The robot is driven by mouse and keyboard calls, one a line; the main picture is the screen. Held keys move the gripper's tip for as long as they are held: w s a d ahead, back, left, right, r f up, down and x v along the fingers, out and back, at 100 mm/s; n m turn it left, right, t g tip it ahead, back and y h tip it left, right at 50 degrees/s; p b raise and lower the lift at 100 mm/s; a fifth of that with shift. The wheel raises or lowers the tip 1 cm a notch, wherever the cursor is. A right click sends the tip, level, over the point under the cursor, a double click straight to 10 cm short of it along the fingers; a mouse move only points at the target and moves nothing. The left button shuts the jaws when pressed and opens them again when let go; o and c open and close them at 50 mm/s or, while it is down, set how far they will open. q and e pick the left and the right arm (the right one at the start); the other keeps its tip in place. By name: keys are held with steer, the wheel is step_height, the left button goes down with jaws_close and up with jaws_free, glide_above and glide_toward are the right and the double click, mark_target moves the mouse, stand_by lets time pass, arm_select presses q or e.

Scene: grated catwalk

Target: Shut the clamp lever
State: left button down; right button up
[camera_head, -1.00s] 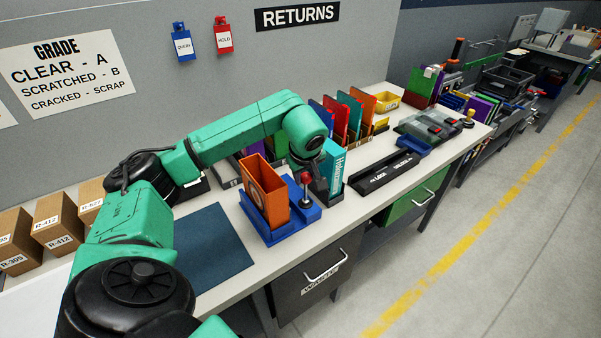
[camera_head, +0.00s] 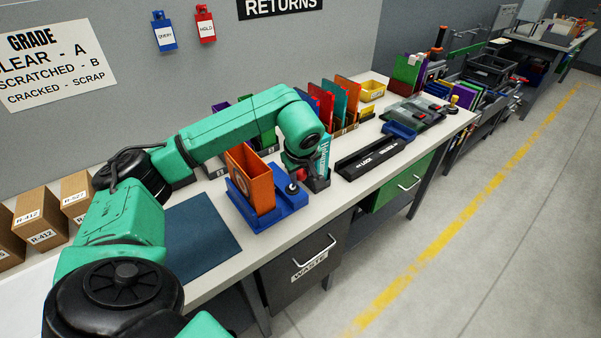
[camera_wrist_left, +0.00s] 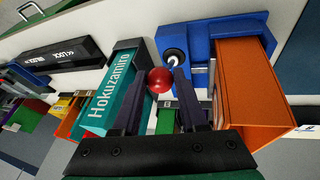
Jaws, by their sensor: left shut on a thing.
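The blue clamp fixture (camera_head: 268,212) stands on the bench with an orange case (camera_head: 250,180) upright in it; both also show in the left wrist view, the fixture (camera_wrist_left: 200,42) and the case (camera_wrist_left: 250,90). The clamp lever has a red ball knob (camera_wrist_left: 159,79) and a black round pivot (camera_wrist_left: 175,56). My left gripper (camera_wrist_left: 158,84) is shut on the red knob, which sits between its fingertips. In the head view my left gripper (camera_head: 300,172) is just right of the fixture and hides most of the lever. My right gripper is not in view.
A teal case (camera_wrist_left: 112,92) stands close beside my left gripper. A dark mat (camera_head: 200,240) lies left of the fixture. A black tray (camera_head: 378,157) lies to the right. Several coloured cases stand behind. The WASTE drawer (camera_head: 305,262) is below the bench edge.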

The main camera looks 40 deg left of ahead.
arm_select(q)
steer(key=shift+d+f, duration=0.1)
steer(key=shift+f, duration=0.05)
steer(key=shift+c, duration=2.3)
jaws_free()
steer(key=shift+r, duration=0.25)
steer(key=v, duration=1.4)
steer(key=shift+s, duration=0.1)
